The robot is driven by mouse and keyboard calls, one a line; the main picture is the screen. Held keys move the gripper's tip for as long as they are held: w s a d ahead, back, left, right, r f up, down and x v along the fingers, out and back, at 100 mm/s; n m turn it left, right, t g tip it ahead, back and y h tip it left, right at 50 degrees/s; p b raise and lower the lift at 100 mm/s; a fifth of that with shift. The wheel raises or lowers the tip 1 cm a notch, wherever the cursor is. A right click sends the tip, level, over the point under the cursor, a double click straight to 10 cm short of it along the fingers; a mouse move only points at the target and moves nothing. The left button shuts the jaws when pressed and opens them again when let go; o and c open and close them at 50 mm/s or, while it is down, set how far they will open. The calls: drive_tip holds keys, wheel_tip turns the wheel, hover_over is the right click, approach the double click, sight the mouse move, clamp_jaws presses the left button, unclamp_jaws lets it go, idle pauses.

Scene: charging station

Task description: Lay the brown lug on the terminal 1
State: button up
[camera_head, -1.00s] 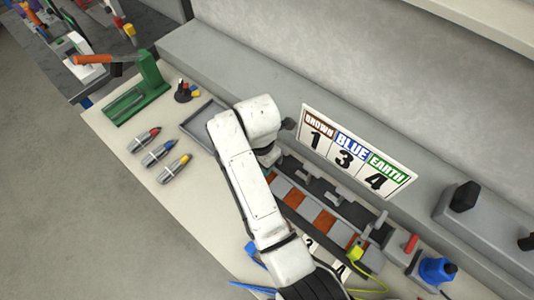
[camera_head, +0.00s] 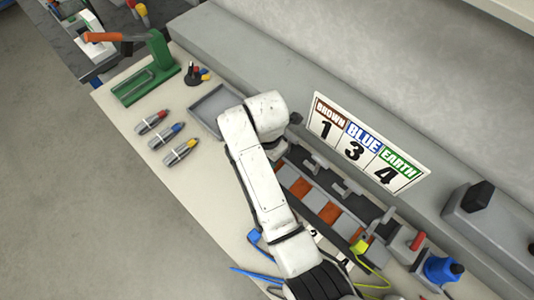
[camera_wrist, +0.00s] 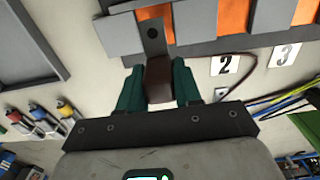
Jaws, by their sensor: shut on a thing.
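My gripper (camera_wrist: 157,70) has green fingers shut on the brown lug (camera_wrist: 158,82) in the wrist view. The lug's grey tongue with a hole points toward the terminal strip (camera_wrist: 195,22). The tongue overlaps the leftmost orange patch (camera_wrist: 155,12), which lines up with terminal 1; I cannot tell whether it touches. A brown cable (camera_wrist: 238,58) curves off to the right. The terminal's number label is hidden, while labels 2 (camera_wrist: 225,65) and 3 (camera_wrist: 284,54) show. In the head view my arm hides the gripper and lug beside the strip's (camera_head: 344,222) left end.
A board (camera_head: 367,141) reads brown 1, blue 3, earth 4. Blue and yellow-green cables (camera_wrist: 295,95) lie right of my gripper. A grey ledge and wall rise behind the strip.

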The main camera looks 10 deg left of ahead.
drive_tip(key=shift+f+b, duration=0.65)
drive_tip(key=shift+f, duration=0.85)
drive_tip(key=shift+p, duration=1)
idle(0.5)
drive_tip(key=shift+f+b, duration=0.8)
drive_tip(key=shift+f, duration=0.55)
drive_tip(key=o, duration=1.1)
wheel_tip(320, 180, up, 11)
drive_tip(key=shift+f+b, duration=0.1)
drive_tip(key=shift+b, duration=0.3)
idle(0.3)
